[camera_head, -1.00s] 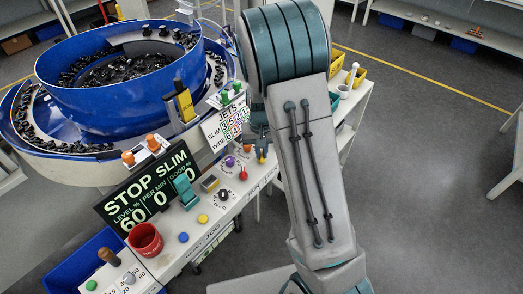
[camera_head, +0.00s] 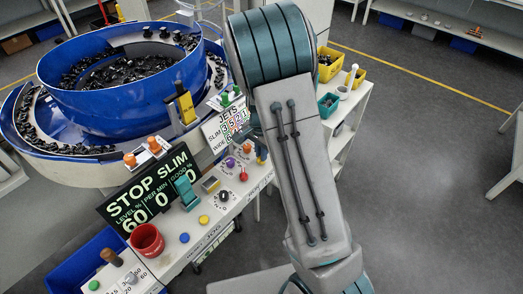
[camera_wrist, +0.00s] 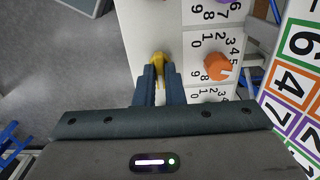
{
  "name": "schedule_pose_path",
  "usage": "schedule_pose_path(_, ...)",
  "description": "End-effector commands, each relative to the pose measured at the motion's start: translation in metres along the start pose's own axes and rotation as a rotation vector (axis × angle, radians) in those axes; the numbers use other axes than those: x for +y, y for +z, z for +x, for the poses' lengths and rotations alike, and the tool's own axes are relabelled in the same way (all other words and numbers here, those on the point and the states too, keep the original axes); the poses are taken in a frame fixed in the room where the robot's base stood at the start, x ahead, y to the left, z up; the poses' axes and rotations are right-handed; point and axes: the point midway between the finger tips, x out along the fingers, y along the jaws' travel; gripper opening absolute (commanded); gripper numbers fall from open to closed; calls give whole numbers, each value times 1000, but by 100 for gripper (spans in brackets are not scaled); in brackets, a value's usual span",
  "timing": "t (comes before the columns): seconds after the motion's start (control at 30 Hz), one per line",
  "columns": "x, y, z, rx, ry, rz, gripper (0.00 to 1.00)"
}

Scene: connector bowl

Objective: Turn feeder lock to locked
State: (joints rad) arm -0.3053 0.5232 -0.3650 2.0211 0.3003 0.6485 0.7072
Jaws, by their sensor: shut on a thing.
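A small yellow handle (camera_wrist: 158,58) stands on the white panel in the wrist view. I take it to be the feeder lock, but no label on it is readable. My gripper (camera_wrist: 159,78) is shut on this handle, with one dark finger on each side. The fingers hide its lower part, so its exact turn angle is unclear. In the head view my arm covers the gripper and most of that end of the control panel (camera_head: 215,225).
An orange dial (camera_wrist: 217,67) with numbers sits close to the right of my fingers. A jets card (camera_head: 228,127) stands behind the panel. A purple knob (camera_head: 231,162) and red knob (camera_head: 243,175) are nearby. The blue bowl (camera_head: 60,110) holds black parts.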

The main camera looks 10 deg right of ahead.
Motion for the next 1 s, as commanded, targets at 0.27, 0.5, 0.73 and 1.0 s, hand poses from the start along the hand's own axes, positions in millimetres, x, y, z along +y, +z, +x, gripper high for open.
schedule_pose_path(0.27,0,0,-3,2,0,263,0)
schedule_pose_path(0.5,0,-1,-3,2,0,477,0)
schedule_pose_path(0.73,0,-1,-2,2,0,637,0)
schedule_pose_path(1.0,0,-1,-2,2,-2,747,0)
